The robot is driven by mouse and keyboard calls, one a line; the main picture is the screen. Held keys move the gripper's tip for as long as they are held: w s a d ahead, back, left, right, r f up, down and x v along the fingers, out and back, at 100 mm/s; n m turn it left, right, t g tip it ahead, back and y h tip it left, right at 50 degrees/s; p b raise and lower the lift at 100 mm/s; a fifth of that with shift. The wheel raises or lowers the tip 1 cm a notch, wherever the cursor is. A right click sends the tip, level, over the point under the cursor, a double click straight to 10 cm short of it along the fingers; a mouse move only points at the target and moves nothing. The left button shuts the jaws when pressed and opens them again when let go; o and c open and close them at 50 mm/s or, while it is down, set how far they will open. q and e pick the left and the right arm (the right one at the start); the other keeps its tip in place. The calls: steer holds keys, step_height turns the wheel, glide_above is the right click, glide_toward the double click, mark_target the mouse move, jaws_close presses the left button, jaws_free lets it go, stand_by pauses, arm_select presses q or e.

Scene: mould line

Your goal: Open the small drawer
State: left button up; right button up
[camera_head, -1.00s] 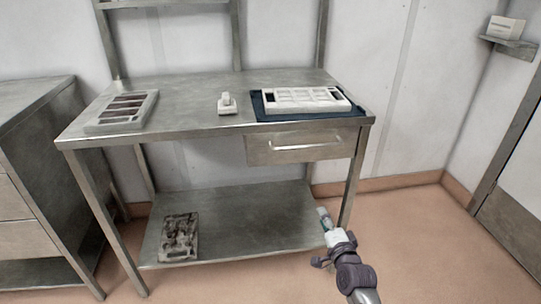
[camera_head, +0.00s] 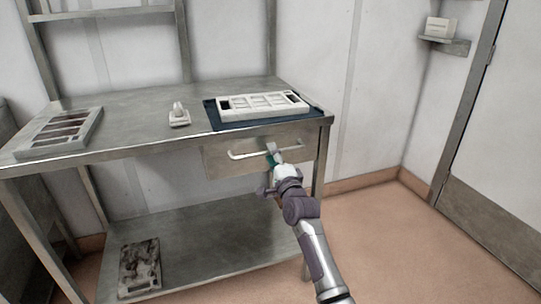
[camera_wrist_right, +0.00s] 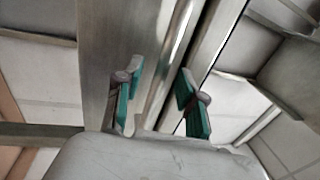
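The small drawer (camera_head: 222,166) hangs under the right part of the steel table and looks shut. Its bar handle (camera_head: 243,155) runs across the front. My right gripper (camera_head: 272,154) is in front of the drawer near the right part of the handle and hides that part. In the right wrist view its two green-padded fingers (camera_wrist_right: 158,98) stand apart. The handle (camera_wrist_right: 176,55) runs through the gap between them, beside the drawer front (camera_wrist_right: 105,55). I cannot tell whether a finger touches the handle. My left gripper is not in view.
On the tabletop (camera_head: 150,97) lie a white compartment tray (camera_head: 262,113) on a dark blue mat (camera_head: 216,121), a small white object (camera_head: 179,117) and a grey slotted tray (camera_head: 93,123). A dark mould plate (camera_head: 140,266) lies on the lower shelf (camera_head: 205,262). Floor at right is clear.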

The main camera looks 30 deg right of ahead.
steer(key=shift+x, duration=0.85)
jaws_close()
